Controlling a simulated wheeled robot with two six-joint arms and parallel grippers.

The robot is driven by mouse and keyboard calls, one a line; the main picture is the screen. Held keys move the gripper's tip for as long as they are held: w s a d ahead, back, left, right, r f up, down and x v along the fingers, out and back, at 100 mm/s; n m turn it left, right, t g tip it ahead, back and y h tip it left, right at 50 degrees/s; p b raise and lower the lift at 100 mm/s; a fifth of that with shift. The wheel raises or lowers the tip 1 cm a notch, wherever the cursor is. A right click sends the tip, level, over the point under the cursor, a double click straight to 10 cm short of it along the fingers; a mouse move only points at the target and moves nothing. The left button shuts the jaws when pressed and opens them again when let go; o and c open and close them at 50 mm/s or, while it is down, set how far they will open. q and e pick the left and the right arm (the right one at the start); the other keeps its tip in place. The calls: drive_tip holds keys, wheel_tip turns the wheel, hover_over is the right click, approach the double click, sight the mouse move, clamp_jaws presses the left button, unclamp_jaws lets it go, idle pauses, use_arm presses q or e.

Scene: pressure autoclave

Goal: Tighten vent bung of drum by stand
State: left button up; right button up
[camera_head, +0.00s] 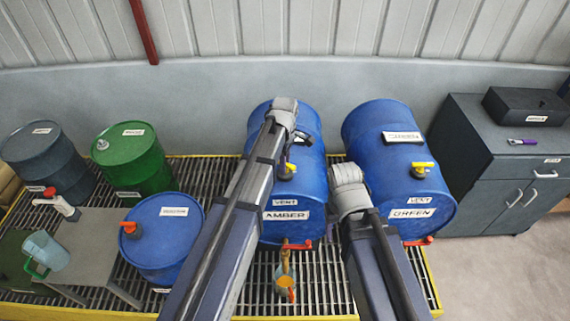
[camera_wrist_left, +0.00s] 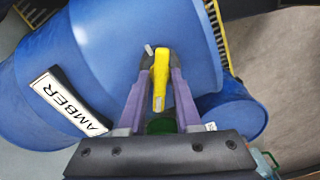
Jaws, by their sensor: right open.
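The AMBER drum (camera_head: 275,215) is blue and lies on its side, with a yellow vent bung (camera_head: 287,171) above its VENT label. The GREEN drum (camera_head: 400,165) has a yellow vent bung (camera_head: 422,169). My right gripper (camera_head: 348,182) is open beside it; its fingers are mostly hidden. A blue upright drum (camera_head: 165,245) with an orange-handled bung (camera_head: 130,230) stands beside the grey stand (camera_head: 95,245).
Red taps sit low on the AMBER drum (camera_head: 296,245) and GREEN drum (camera_head: 420,241). Grey (camera_head: 45,160) and green (camera_head: 132,165) drums stand left. A dark cabinet (camera_head: 490,170) stands right.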

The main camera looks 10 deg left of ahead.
use_arm(q)
clamp_jaws()
